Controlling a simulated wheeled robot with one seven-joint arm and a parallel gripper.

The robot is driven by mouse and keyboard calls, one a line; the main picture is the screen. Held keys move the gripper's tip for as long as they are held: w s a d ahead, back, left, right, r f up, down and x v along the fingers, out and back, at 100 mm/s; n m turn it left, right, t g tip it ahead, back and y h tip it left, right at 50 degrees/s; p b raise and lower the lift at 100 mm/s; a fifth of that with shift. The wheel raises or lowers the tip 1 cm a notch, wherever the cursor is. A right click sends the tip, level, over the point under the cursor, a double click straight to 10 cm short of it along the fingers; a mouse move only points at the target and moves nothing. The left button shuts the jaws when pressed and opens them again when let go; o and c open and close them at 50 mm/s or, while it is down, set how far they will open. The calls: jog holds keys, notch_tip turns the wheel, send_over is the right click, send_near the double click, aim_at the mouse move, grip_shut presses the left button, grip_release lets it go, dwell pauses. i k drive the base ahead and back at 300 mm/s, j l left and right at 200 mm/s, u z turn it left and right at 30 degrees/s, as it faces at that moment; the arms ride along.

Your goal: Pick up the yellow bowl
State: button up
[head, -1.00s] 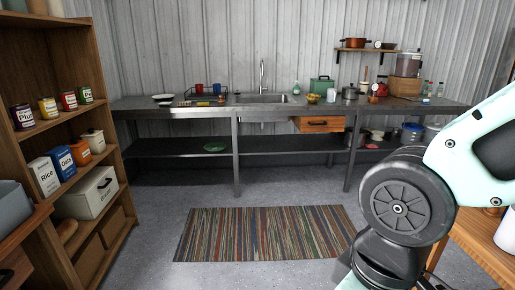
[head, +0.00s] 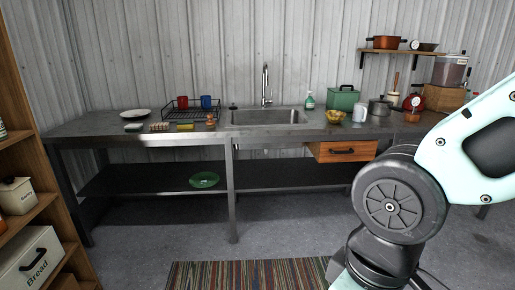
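A yellow bowl (head: 335,116) stands on the metal counter (head: 185,140), just right of the sink and above the wooden drawer. It seems to hold something yellowish, too small to make out. My arm shows at the right of the head view, folded, well in front of the counter and to the right of the bowl. My gripper is outside the view.
The sink (head: 268,117) lies left of the bowl. A white mug (head: 360,113), a grey pot (head: 380,106) and a green box (head: 343,98) stand close to its right and behind. A striped rug (head: 250,275) lies on clear floor ahead.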

aim_at(334, 117)
jog(key=i+l+u, duration=0.15)
jog(key=i+u, duration=0.2)
jog(key=i, duration=0.25)
jog(key=i+l+u, duration=0.35)
jog(key=i, duration=0.25)
jog(key=i+l+u, duration=0.35)
jog(key=i+l, duration=0.15)
jog(key=l, duration=0.25)
jog(key=i+l, duration=0.15)
jog(key=l, duration=0.25)
jog(key=i+l, duration=0.15)
jog(key=l, duration=0.25)
jog(key=i+l+u, duration=0.1)
jog(key=l, duration=0.3)
jog(key=l+z, duration=0.1)
jog(key=l, duration=0.95)
jog(key=k, duration=0.05)
